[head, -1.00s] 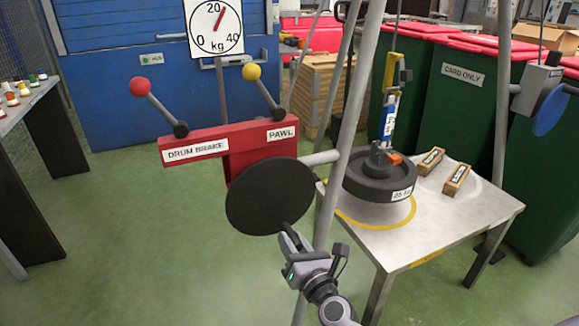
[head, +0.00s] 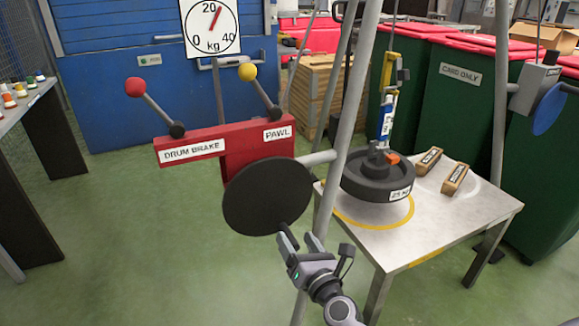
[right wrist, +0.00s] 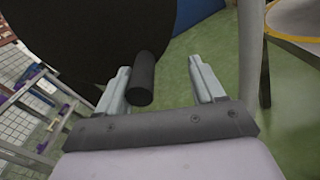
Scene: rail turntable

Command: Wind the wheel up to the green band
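The black wheel (head: 268,195) is a plain disc below the red lever bracket, with a short black handle (right wrist: 143,78) standing out from its face. My right gripper (head: 298,240) is at the wheel's lower right edge. In the right wrist view its two fingers (right wrist: 162,85) stand apart, with the handle between them, closer to the left finger. A gap shows between the handle and the right finger. A round dial in kg (head: 211,26) hangs above, its red needle just right of 20. I see no green band. My left gripper is not in view.
The red bracket has DRUM BRAKE (head: 192,150) and PAWL (head: 278,134) levers. A grey pole (head: 345,145) stands close right of my gripper. A metal table (head: 440,225) holds a black 25 kg weight (head: 378,180) under a hook, and two small blocks.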

